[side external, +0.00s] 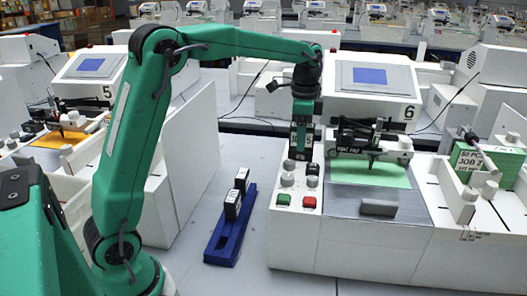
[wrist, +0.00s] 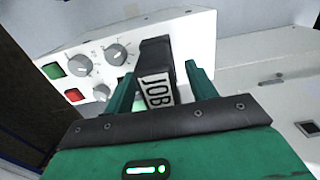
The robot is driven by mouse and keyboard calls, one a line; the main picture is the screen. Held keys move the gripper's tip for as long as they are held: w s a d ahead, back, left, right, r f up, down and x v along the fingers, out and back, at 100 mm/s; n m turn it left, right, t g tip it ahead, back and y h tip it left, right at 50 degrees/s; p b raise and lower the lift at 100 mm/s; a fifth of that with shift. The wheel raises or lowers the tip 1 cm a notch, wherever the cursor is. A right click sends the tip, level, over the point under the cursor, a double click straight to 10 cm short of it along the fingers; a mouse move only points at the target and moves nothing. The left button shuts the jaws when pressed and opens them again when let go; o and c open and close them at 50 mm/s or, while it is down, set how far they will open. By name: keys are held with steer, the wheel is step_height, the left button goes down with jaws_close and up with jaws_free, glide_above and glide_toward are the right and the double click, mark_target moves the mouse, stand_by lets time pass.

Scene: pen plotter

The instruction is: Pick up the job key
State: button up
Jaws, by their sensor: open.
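The job key (wrist: 158,90) is a black block with a white JOB label. In the wrist view it stands between the two green fingers of my gripper (wrist: 162,80). The fingers are open, one on each side of it, with a gap showing at least on the right. In the side external view my gripper (side external: 301,150) points down over the control panel of plotter 6, beside its knobs. A black, white-marked block shows at the fingers there, partly covered. I cannot tell whether its lower end touches the panel.
The panel (side external: 297,190) has grey knobs, a green button (side external: 284,199) and a red button (side external: 309,202). A blue rack (side external: 222,243) with two black blocks lies on the table to the left. A plotter with green paper (side external: 370,174) stands right of the panel.

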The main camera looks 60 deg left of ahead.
steer(key=shift+c, duration=0.3)
steer(key=c, duration=1)
steer(key=shift+r, duration=0.1)
steer(key=shift+r, duration=0.85)
step_height(320, 180, up, 2)
steer(key=shift+r, duration=0.15)
steer(key=s+d+r, duration=0.5)
steer(key=d+r, duration=0.2)
steer(key=d, duration=0.3)
steer(key=shift+d, duration=0.3)
